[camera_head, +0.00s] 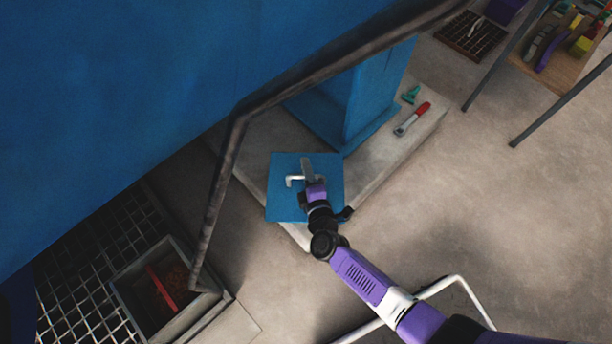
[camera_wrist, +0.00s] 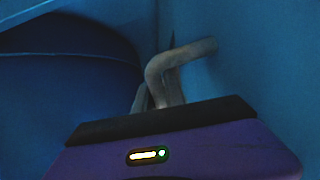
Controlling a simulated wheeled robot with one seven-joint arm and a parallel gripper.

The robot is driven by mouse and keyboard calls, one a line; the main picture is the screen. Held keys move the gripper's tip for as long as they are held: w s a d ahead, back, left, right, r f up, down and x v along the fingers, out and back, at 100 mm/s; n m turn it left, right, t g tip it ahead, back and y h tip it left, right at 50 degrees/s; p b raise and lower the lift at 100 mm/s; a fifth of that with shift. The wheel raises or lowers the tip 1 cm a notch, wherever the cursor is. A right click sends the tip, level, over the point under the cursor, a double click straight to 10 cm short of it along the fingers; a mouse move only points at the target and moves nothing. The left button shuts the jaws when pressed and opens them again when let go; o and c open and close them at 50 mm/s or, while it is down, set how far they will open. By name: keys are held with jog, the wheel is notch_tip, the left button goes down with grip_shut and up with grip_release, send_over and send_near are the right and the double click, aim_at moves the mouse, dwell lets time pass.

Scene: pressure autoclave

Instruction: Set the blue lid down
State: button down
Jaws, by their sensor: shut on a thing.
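The blue lid (camera_head: 281,205) is a flat square plate with a pale bent handle (camera_head: 293,181) on its face. It shows over the near end of the concrete plinth; I cannot tell whether it touches the plinth. My gripper (camera_head: 308,178) is at the lid's middle, shut on the handle. In the wrist view the grey handle (camera_wrist: 180,62) bends up from behind my purple gripper body, against the blue lid surface (camera_wrist: 265,65). The fingertips are hidden in the wrist view.
A blue column (camera_head: 375,95) stands on the concrete plinth (camera_head: 385,150), with a red-handled tool (camera_head: 413,118) and a green tool (camera_head: 411,95) beside it. A rusty rail (camera_head: 232,150) crosses in front. A pit with a red bar (camera_head: 160,287) and floor grating lie lower left.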

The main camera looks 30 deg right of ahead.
jog(key=shift+f+b, duration=1.9)
jog(key=shift+f, duration=0.15)
jog(key=c, duration=1.8)
grip_release()
jog(key=shift+f, duration=0.15)
jog(key=o, duration=0.4)
